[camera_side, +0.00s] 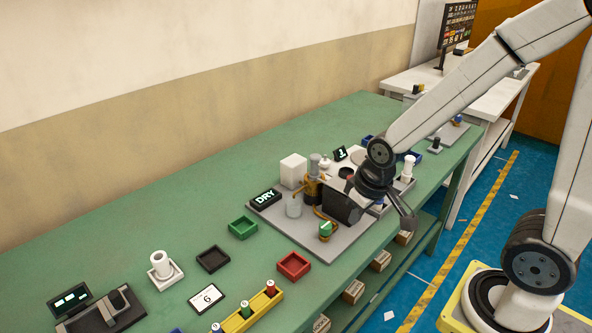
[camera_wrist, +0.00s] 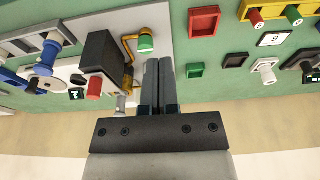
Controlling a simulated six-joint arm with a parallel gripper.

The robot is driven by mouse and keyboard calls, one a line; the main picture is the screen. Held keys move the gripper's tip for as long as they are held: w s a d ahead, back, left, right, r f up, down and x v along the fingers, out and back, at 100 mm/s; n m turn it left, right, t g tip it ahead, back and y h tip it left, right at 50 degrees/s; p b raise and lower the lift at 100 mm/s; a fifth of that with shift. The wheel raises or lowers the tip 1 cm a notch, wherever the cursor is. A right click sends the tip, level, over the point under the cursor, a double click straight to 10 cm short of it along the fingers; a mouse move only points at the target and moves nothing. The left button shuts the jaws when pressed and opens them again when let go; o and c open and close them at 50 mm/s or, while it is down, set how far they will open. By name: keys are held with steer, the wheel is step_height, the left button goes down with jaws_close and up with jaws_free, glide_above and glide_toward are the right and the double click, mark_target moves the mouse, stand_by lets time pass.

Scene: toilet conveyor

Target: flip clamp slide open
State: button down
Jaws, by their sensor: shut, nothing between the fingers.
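A grey fixture plate (camera_side: 340,242) on the green bench carries a dark block (camera_side: 342,207), brass-coloured bent parts (camera_side: 312,190) and a green-topped piece (camera_side: 325,229). In the wrist view, the dark block (camera_wrist: 103,56) stands left of my fingers, with the green-topped piece (camera_wrist: 146,42) just beyond their tips. I cannot tell which part is the clamp slide. My gripper (camera_side: 406,221) is over the right side of the fixture area. Its two fingers (camera_wrist: 159,66) are together and empty in the wrist view. My wrist hides some of the fixture's right side.
A DRY sign (camera_side: 265,198) and a white block (camera_side: 293,170) stand by the fixture. A red bin (camera_side: 293,265), green bin (camera_side: 243,227) and yellow rack (camera_side: 248,311) lie to the left. Open green bench (camera_side: 120,235) runs along the wall.

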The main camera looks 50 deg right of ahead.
steer(key=w+d+r+m, duration=0.1)
steer(key=w+d+r, duration=0.2)
steer(key=w+d, duration=0.4)
step_height(320, 180, up, 4)
steer(key=f+m+h, duration=0.1)
steer(key=m, duration=0.1)
glide_above(342, 183)
steer(key=shift+s+r+t, duration=0.25)
steer(key=shift+s+t, duration=0.05)
steer(key=shift+t, duration=0.1)
steer(key=shift+x, duration=5.05)
steer(key=shift+s+a+r, duration=0.1)
steer(key=shift+s+a, duration=0.2)
steer(key=shift+s, duration=0.65)
steer(key=shift+s+a, duration=0.3)
steer(key=shift+s, duration=0.7)
